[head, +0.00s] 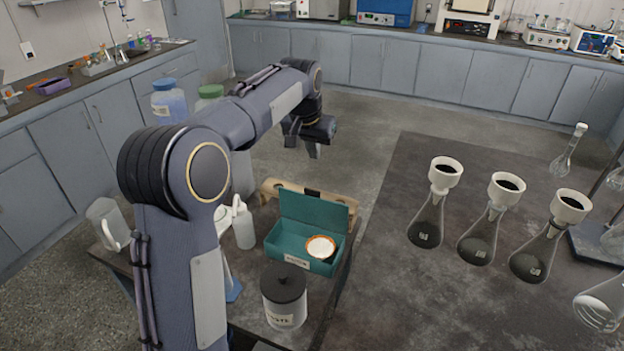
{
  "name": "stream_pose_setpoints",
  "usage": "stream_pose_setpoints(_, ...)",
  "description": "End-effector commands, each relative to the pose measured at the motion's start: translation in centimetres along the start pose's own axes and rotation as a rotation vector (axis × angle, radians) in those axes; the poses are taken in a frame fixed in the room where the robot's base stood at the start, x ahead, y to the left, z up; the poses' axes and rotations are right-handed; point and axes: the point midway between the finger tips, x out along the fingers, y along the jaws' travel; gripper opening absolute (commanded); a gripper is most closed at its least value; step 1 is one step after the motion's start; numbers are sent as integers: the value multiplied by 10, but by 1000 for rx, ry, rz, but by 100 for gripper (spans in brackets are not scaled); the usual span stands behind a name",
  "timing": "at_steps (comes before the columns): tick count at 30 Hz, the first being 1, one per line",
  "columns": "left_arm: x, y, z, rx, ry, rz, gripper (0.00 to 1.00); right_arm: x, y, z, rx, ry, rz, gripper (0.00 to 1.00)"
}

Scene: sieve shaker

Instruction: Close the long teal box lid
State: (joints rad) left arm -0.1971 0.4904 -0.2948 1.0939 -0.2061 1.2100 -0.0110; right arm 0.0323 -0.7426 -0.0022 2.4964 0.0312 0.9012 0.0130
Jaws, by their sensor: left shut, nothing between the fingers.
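The long teal box (289,251) stands on the small dark table with a white label on its front. Its teal lid (313,212) is raised, standing up along the back edge, so the box is open. A round white dish with an orange-brown rim (320,246) sits in the right part of the box. My left gripper (314,151) is shut and empty. In the picture it is above and behind the raised lid, apart from it. My right gripper is not in view.
A dark-lidded white jar (284,300) stands in front of the box, and a white bottle (243,228) stands left of it. A wooden rack (353,207) is behind the lid. Several flasks with funnels (428,215) stand on the right bench.

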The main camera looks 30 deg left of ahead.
Motion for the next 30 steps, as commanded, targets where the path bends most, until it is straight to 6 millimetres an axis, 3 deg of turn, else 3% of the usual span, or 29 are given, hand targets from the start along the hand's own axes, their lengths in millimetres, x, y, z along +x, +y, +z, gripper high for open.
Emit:
stream_pose_setpoints(5, 20, 0, -1, 1, -4, -4, 0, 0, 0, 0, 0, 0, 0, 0)
stream_pose_setpoints(17, 103, -1, 0, 1, -4, -3, 0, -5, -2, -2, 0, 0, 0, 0)
stream_pose_setpoints(18, 95, 0, 7, 1, 1, -2, 0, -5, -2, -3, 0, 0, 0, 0)
stream_pose_setpoints(24, 87, 0, 29, 1, 1, -2, 0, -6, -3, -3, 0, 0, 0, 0)
stream_pose_setpoints(30, 86, 0, 36, 1, 1, -2, 0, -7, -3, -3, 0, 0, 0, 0)
